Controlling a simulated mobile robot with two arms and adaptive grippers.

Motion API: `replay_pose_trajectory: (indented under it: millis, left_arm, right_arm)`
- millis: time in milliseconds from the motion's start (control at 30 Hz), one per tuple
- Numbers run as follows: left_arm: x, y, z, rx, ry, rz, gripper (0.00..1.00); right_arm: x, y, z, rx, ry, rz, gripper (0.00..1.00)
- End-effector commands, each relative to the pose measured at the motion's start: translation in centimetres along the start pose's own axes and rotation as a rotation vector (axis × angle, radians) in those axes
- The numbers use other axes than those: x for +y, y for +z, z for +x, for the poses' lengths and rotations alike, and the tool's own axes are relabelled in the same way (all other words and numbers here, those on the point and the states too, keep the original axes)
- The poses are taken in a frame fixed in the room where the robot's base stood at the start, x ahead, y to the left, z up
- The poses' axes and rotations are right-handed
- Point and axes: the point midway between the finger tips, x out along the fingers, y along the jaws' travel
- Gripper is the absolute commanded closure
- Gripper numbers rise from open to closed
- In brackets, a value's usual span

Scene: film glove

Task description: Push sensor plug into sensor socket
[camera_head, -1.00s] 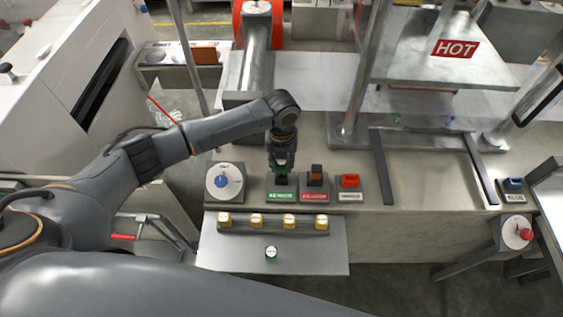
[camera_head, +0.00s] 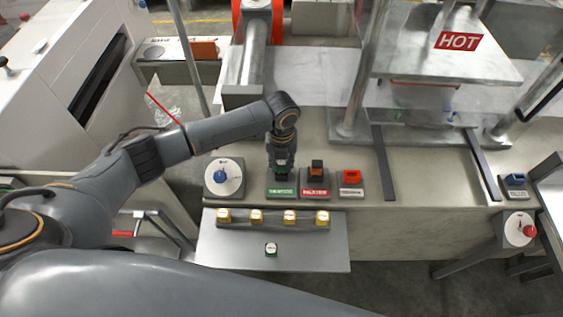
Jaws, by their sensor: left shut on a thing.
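My left gripper (camera_head: 283,172) points straight down over a dark block with a green label (camera_head: 282,191) at the front of the worktop. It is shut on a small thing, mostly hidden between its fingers. I take this for the sensor plug, and the green-labelled block for the sensor socket, but the label is too small to read. The fingertips are right at the top of the block; I cannot tell how deep the held thing sits. My right gripper is not in view.
To the right stand a red-labelled block with an orange-topped part (camera_head: 317,168) and a block with a red part (camera_head: 351,177). A dial with a blue knob (camera_head: 221,177) is at left. A grey shelf (camera_head: 220,250) carries several yellow-topped pieces. A HOT-marked press plate (camera_head: 410,55) is behind.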

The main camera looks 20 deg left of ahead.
Motion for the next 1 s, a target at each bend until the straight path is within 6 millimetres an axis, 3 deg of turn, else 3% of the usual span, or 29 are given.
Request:
replay_pose_trajectory:
  millis: [200, 233, 367, 733, 867, 1000]
  left_arm:
    - [0.0, 0.0, 0.6, 0.000, 0.000, 0.000, 1.00]
    - [0.0, 0.0, 0.6, 0.000, 0.000, 0.000, 0.69]
    - [0.0, 0.0, 0.6, 0.000, 0.000, 0.000, 0.45]
    - [0.0, 0.1, 0.1, -0.001, -0.001, 0.000, 0.45]
    - [0.0, 0.1, -1.6, -0.003, -0.002, -0.001, 0.45]
    - [-0.1, 0.1, -4.7, -0.004, -0.003, 0.001, 0.45]
  right_arm:
    - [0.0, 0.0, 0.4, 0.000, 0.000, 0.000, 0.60]
    - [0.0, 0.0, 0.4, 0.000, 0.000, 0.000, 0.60]
    - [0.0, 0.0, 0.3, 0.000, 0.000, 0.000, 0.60]
    - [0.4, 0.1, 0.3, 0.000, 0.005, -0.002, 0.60]
    - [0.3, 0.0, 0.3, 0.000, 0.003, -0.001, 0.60]
    - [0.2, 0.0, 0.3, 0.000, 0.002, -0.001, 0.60]
